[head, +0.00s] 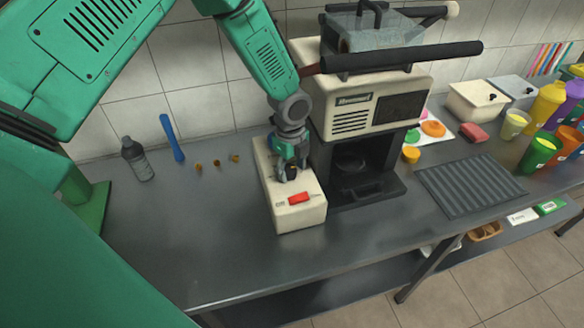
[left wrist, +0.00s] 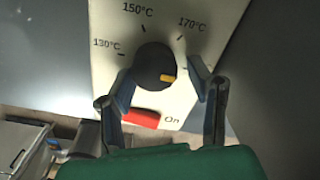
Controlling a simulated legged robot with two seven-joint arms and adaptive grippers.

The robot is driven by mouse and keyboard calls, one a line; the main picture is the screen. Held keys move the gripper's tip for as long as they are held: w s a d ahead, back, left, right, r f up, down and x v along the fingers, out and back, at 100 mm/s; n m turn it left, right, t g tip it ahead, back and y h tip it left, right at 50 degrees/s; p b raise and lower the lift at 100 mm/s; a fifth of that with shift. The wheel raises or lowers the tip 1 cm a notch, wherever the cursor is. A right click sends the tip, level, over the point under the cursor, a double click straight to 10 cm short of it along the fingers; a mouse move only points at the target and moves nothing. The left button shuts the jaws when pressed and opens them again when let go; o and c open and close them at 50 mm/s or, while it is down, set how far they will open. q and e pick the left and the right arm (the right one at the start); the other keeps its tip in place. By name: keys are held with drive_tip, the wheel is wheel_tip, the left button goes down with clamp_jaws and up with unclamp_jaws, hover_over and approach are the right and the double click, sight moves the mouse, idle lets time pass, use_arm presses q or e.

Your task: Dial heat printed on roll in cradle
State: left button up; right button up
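A cream control box (head: 304,215) with a red switch (head: 299,198) stands on the counter left of the press. In the left wrist view its black dial (left wrist: 152,66) has a yellow pointer aimed right, past the 170°C mark; that mark's number is hidden. 130°C and 150°C also show. My left gripper (head: 291,172) is down over the dial; in the left wrist view its fingers (left wrist: 160,75) are either side of the knob, with a gap at the right. A dark roll (head: 400,56) lies across the press top; no print is readable on it. My right gripper is not in view.
The cream press (head: 365,105) stands close right of the box. A ribbed mat (head: 470,185) and coloured cups (head: 536,154) are right. The front left counter is clear.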

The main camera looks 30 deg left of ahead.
use_arm(q)
drive_tip(key=c, duration=0.7)
drive_tip(key=shift+o, duration=0.2)
drive_tip(key=shift+a, duration=0.6)
drive_tip(key=shift+d+n, duration=0.1)
drive_tip(key=shift+n, duration=1.1)
drive_tip(key=n, duration=0.3)
drive_tip(key=shift+n+p, duration=0.3)
drive_tip(key=shift+p, duration=0.05)
drive_tip(key=n, duration=1.1)
drive_tip(key=shift+n, duration=0.3)
drive_tip(key=n, duration=0.3)
drive_tip(key=shift+s+f+n, duration=0.1)
drive_tip(key=shift+n, duration=0.2)
drive_tip(key=shift+s+d+f+n+g, duration=0.1)
drive_tip(key=shift+n+g, duration=0.2)
drive_tip(key=shift+n, duration=1.2)
